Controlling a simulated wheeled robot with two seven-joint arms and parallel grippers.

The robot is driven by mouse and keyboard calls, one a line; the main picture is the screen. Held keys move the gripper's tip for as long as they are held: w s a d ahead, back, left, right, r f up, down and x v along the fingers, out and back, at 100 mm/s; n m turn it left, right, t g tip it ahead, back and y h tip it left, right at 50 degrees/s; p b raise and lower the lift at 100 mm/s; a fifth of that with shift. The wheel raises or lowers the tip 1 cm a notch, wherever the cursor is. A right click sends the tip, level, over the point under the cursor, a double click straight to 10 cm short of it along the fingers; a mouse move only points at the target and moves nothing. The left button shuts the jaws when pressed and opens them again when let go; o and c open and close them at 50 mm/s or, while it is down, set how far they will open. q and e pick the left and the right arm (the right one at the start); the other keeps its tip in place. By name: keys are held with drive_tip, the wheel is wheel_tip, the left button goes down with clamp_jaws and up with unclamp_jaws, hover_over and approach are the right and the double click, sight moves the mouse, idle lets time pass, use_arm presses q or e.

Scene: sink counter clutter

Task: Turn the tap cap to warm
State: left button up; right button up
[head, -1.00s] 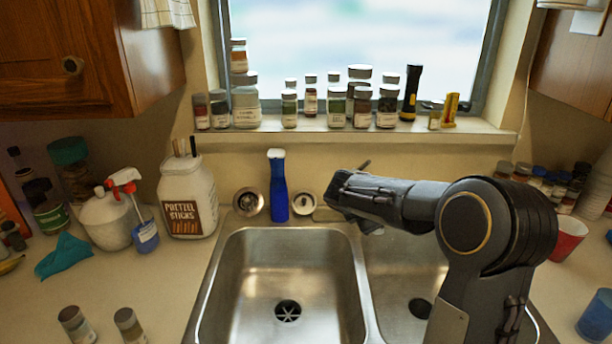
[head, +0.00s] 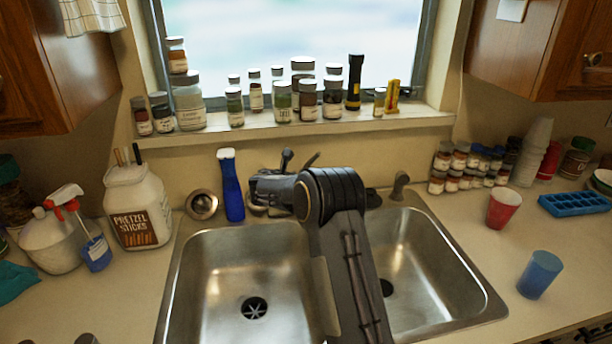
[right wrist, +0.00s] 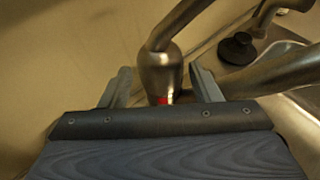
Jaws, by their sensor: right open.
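The tap cap (right wrist: 160,72) is a rounded metal dome with a handle rising up and to the right in the right wrist view. A small red mark shows low on its front. The tap's spout (right wrist: 268,75) runs off to the right. My right gripper (right wrist: 160,84) is open, with one finger on each side of the cap; whether either finger touches it I cannot tell. In the head view my right gripper (head: 262,190) is at the back of the sink, and the tap is mostly hidden behind it and my arm. My left gripper is not in view.
The double sink (head: 228,262) lies below my right arm. A blue bottle (head: 232,190) stands just left of the gripper, with a pretzel jar (head: 137,210) further left. Jars and a flashlight (head: 354,82) line the sill. A red cup (head: 503,208) and blue cup (head: 540,274) stand right.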

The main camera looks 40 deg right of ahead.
drive_tip(key=shift+p+x, duration=0.4)
drive_tip(key=shift+x, duration=1.45)
drive_tip(key=shift+s, duration=0.1)
drive_tip(key=c, duration=0.7)
drive_tip(key=shift+a+r+m+g+p, duration=0.1)
drive_tip(key=shift+r+m+g+p, duration=0.1)
drive_tip(key=shift+m+g+p, duration=0.45)
drive_tip(key=shift+m+g+h+p, duration=0.35)
drive_tip(key=shift+m+g+h, duration=0.1)
drive_tip(key=shift+g, duration=0.2)
drive_tip(key=shift+f+m+g+p, duration=0.15)
drive_tip(key=shift+m+g+p, duration=0.4)
drive_tip(key=shift+m+g, duration=1.1)
